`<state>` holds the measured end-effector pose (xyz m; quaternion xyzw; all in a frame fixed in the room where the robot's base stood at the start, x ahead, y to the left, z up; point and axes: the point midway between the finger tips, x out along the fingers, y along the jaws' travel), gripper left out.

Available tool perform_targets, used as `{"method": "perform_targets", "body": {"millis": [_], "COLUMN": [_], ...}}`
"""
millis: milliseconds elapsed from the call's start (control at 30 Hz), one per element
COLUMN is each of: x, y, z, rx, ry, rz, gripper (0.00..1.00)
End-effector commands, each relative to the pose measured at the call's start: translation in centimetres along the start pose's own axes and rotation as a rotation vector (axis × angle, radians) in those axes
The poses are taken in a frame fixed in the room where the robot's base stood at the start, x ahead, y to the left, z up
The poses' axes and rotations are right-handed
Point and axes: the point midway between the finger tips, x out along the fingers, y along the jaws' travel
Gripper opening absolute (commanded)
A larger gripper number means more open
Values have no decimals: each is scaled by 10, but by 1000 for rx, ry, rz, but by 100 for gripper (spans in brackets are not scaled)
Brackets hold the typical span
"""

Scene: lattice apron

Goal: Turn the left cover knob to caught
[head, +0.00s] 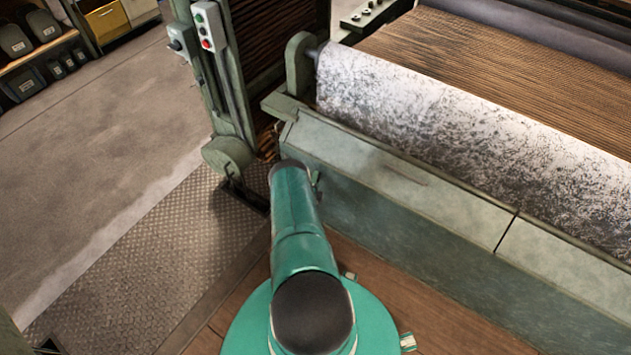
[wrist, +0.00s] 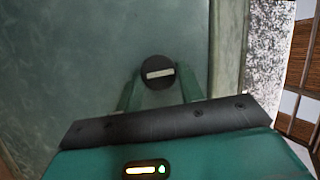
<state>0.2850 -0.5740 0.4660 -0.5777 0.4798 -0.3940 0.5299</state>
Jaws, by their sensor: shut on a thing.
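The left cover knob (wrist: 158,84), a round dark knob with a pale bar across its face, shows in the wrist view on the grey-green cover. Its bar lies nearly level in that view, its right end slightly higher. My gripper (wrist: 159,74) has a green finger on each side of the knob and is shut on it. In the head view the left cover (head: 360,165) is the long green-grey panel in front of the roller. My arm hides the knob there. I cannot read any mark for caught.
A speckled white cloth roll (head: 450,125) lies behind the cover. A seam parts the left cover from another panel (head: 570,265) at right. A post with a button box (head: 208,28) stands at left, above metal tread plate (head: 165,255). Open floor (head: 90,120) lies farther left.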

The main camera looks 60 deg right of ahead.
Motion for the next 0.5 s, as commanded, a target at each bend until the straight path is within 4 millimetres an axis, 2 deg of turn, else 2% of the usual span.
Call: {"method": "perform_targets", "body": {"millis": [233, 500], "x": [-1, -1], "y": [2, 2], "z": [1, 2], "rx": [105, 143], "ry": [-1, -3], "rz": [-42, -59], "gripper": [15, 15]}}
